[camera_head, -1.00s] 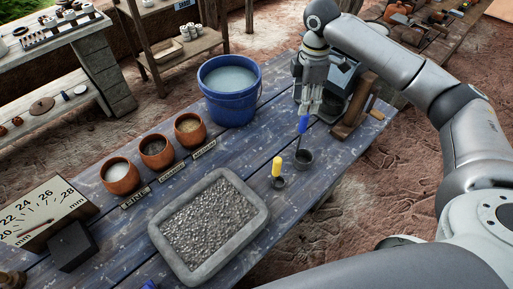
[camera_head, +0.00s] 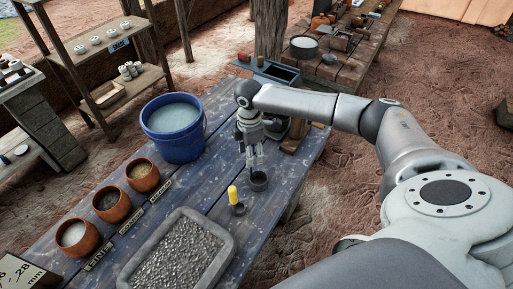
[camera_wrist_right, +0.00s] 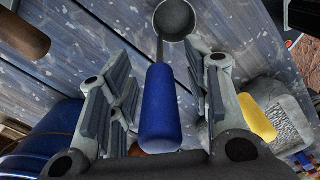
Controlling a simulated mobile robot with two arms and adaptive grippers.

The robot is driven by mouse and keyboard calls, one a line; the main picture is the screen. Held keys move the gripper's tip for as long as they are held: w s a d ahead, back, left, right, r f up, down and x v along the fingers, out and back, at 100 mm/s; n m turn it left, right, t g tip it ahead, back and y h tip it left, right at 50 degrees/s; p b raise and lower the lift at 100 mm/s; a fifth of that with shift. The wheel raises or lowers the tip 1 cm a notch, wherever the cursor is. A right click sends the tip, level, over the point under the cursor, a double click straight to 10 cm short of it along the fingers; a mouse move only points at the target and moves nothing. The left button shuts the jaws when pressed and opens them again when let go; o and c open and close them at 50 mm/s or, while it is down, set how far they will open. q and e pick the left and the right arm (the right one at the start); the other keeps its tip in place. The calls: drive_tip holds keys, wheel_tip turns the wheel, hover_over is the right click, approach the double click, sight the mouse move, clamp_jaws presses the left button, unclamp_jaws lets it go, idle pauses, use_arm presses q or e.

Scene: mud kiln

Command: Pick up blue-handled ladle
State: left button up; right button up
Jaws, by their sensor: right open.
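The blue-handled ladle's blue grip (camera_wrist_right: 161,112) stands between the two fingers of my right gripper (camera_wrist_right: 160,75) in the right wrist view, with a gap on each side. Its dark round cup (camera_wrist_right: 175,18) lies beyond the fingertips. In the head view, my right gripper (camera_head: 254,162) points down over this cup (camera_head: 259,182), and the gripper hides the blue handle. The right gripper is open around the handle. My left gripper is out of view.
A yellow-handled ladle (camera_head: 233,195) stands close to the left of the gripper. A blue bucket (camera_head: 178,148), several clay bowls (camera_head: 142,176) and a gravel tray (camera_head: 222,232) share the blue plank table (camera_head: 195,190). A dark metal box (camera_head: 268,72) stands behind the arm.

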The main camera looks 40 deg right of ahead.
drive_tip(key=shift+c, duration=0.4)
drive_tip(key=c, duration=0.5)
clamp_jaws()
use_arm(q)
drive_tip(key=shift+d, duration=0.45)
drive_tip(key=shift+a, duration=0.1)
use_arm(e)
drive_tip(key=shift+r, duration=0.1)
